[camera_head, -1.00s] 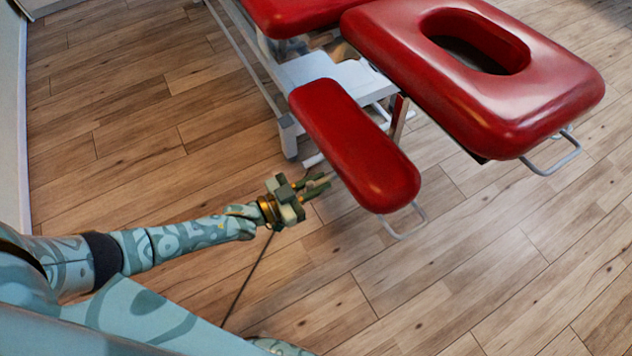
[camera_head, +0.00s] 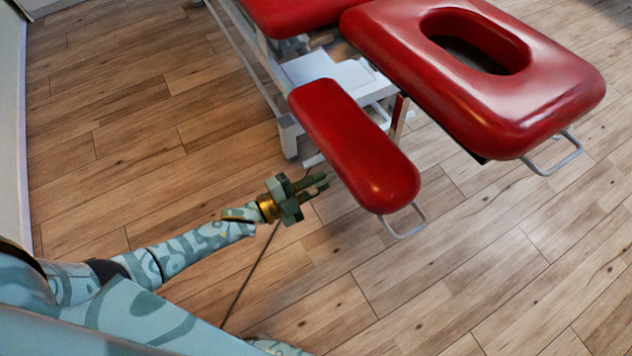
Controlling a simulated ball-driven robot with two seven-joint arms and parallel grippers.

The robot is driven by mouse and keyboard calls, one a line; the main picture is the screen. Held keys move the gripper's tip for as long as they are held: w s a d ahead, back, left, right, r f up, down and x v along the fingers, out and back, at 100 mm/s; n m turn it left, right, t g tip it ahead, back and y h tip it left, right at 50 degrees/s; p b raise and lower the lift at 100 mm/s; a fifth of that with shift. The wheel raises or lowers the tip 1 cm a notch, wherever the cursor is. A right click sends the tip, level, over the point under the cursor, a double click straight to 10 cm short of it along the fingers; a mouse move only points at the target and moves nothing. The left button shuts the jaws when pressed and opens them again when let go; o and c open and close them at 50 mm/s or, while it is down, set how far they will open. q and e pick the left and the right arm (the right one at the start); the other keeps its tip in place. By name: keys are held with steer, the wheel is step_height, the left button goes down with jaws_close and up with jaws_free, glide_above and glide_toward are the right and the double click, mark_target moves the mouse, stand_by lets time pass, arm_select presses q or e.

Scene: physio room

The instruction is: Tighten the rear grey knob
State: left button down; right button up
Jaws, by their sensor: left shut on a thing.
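My left gripper (camera_head: 318,184) is at the left edge of the red armrest pad (camera_head: 355,145) of the treatment table, with its fingers pointing right toward the pad's underside. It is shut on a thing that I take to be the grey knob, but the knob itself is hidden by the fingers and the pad. My right gripper is not in view.
The red headrest (camera_head: 560,85) with an oval hole is at the upper right, with a metal handle (camera_head: 553,155) below it. Another metal handle (camera_head: 405,228) hangs under the armrest pad. The white table frame (camera_head: 288,137) stands behind. The wooden floor is clear in front.

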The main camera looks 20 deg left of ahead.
arm_select(q)
steer(key=m, duration=0.2)
steer(key=shift+s+f+m, duration=0.1)
steer(key=shift+m, duration=0.2)
steer(key=shift+m+b, duration=0.4)
steer(key=shift+m, duration=1.1)
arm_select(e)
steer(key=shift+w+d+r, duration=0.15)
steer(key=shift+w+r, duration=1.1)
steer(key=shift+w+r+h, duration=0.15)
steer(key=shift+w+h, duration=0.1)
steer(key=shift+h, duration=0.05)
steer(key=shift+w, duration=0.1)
arm_select(q)
steer(key=c, duration=1.4)
jaws_free()
steer(key=shift+a, duration=0.1)
